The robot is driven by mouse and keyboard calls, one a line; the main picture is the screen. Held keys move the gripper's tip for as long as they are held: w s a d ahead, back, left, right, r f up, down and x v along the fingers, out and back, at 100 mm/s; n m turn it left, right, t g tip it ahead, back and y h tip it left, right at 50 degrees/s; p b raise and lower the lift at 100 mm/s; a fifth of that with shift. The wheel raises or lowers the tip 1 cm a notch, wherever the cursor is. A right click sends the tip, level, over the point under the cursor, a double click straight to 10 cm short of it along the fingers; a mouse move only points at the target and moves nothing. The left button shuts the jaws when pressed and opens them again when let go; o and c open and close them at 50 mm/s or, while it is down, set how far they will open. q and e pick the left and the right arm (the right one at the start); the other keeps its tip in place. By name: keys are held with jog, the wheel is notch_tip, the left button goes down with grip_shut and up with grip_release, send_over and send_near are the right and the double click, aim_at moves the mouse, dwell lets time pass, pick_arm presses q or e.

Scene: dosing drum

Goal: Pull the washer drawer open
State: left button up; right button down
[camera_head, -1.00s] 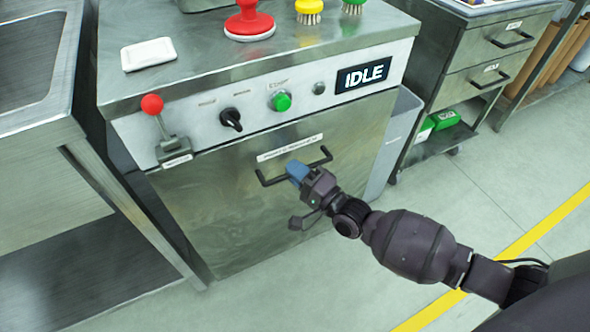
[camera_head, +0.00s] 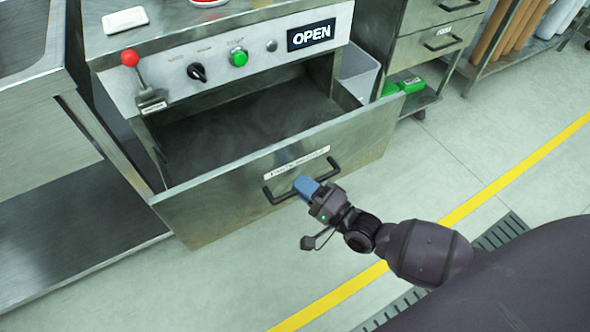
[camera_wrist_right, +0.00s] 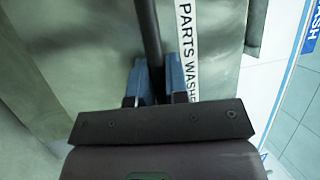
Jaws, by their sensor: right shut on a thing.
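The washer drawer (camera_head: 215,204) is a steel front with a dark handle (camera_head: 279,198) and a label strip. It stands well out from the washer body, and its empty-looking grey interior (camera_head: 240,115) shows. The washer's display (camera_head: 311,35) reads OPEN. My right gripper (camera_head: 305,186), with blue fingertips, is shut on the handle near its middle. In the right wrist view the dark handle bar (camera_wrist_right: 150,40) runs between the two blue fingers (camera_wrist_right: 156,78), beside the printed label (camera_wrist_right: 188,50). My left gripper is not in view.
A red-knobbed lever (camera_head: 130,58), a black knob (camera_head: 197,72) and a green button (camera_head: 239,58) sit on the panel. A steel table (camera_head: 70,95) stands close on the left. A drawer cabinet (camera_head: 440,40) stands right. Floor in front is open, with a yellow line (camera_head: 470,205).

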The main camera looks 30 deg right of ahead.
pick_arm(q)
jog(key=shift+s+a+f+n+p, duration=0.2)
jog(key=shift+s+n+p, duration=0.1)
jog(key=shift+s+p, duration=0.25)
pick_arm(e)
jog(key=s, duration=1.1)
jog(key=shift+s+d, duration=0.2)
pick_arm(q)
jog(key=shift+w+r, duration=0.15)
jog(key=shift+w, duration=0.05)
pick_arm(e)
jog(key=c, duration=1.1)
grip_release()
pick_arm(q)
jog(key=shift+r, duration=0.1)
pick_arm(e)
jog(key=shift+r, duration=0.15)
